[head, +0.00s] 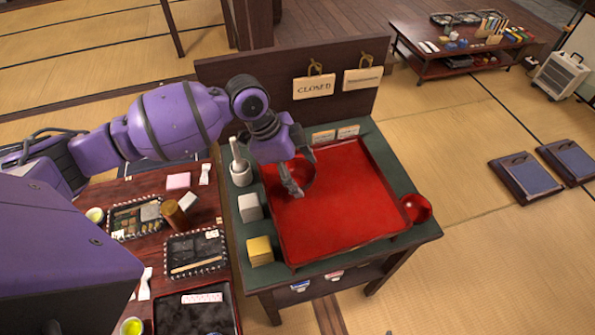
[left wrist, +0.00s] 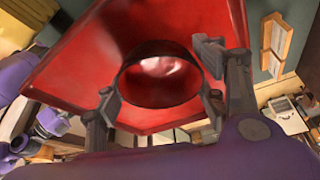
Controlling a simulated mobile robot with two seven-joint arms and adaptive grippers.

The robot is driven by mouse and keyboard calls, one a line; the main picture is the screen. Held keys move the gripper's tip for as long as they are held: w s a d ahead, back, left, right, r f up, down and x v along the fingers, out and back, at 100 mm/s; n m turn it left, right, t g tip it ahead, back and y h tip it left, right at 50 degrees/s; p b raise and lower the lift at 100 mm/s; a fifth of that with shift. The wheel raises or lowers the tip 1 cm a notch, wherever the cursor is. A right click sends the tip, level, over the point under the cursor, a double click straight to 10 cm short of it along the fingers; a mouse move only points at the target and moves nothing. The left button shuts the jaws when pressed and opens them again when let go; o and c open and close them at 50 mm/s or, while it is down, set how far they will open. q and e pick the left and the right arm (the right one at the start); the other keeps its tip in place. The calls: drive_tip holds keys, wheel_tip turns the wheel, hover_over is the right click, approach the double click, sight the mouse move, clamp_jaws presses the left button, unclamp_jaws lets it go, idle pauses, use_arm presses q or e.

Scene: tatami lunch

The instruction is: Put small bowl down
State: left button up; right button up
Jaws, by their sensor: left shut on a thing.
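The small bowl (left wrist: 158,72) is red and shiny, with a dark rim, and shows between the fingers in the left wrist view. In the head view the small bowl (head: 301,172) is partly hidden behind my left gripper (head: 292,185). My left gripper (left wrist: 165,85) is shut on the bowl at the upper left part of the red tray (head: 345,217). I cannot tell whether the bowl touches the tray. My right gripper is not in view.
Another red bowl (head: 416,208) sits at the tray's right edge. A white mortar with pestle (head: 240,172), a white block (head: 250,207) and a yellow block (head: 260,250) stand left of the tray. An upright board with signs (head: 285,87) rises behind. The tray's middle is clear.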

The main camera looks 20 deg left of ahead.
use_arm(q)
drive_tip(key=shift+f, duration=0.15)
drive_tip(key=o, duration=1.2)
drive_tip(key=shift+r, duration=0.3)
drive_tip(key=v, duration=1.1)
drive_tip(key=shift+a+r, duration=0.2)
drive_tip(key=shift+r, duration=0.15)
